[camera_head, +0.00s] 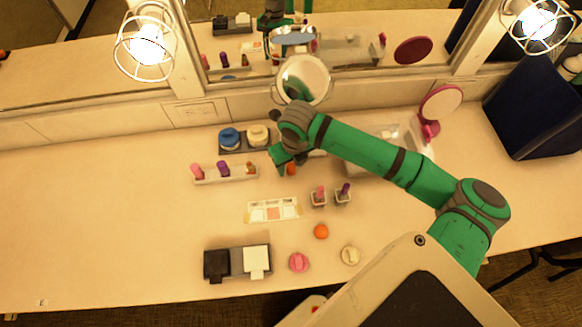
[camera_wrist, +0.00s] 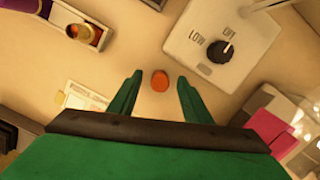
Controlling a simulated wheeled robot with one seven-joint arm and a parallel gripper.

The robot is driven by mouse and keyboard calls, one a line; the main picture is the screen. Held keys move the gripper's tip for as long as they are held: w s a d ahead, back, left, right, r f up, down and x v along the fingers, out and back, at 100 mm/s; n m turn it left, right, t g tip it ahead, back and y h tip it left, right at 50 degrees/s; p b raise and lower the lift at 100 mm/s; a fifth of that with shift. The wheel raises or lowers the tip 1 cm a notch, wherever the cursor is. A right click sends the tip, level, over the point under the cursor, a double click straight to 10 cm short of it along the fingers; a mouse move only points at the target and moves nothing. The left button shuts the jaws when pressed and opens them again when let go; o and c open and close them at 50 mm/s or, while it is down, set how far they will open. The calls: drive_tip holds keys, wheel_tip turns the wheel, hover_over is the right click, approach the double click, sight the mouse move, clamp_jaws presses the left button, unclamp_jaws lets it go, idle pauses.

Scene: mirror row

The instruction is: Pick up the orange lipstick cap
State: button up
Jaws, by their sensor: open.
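The orange lipstick cap (camera_head: 291,169) stands on the counter just below my gripper in the head view. In the wrist view the orange cap (camera_wrist: 159,80) shows end-on as a small red-orange oval. My gripper (camera_wrist: 158,92) is open and points down at the counter, with one finger on each side of the cap in the picture. A gap shows between the cap and each finger, so nothing is held. In the head view my gripper (camera_head: 284,158) is partly hidden by my own wrist. I cannot tell its exact height above the cap.
A white lipstick holder (camera_head: 226,174) stands to the left. A grey panel with a black knob (camera_wrist: 220,52) lies close by. A clear bin (camera_head: 362,168) is right. The counter's left side is free.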

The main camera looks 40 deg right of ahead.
drive_tip(key=shift+f, duration=0.5)
drive_tip(key=c, duration=1.1)
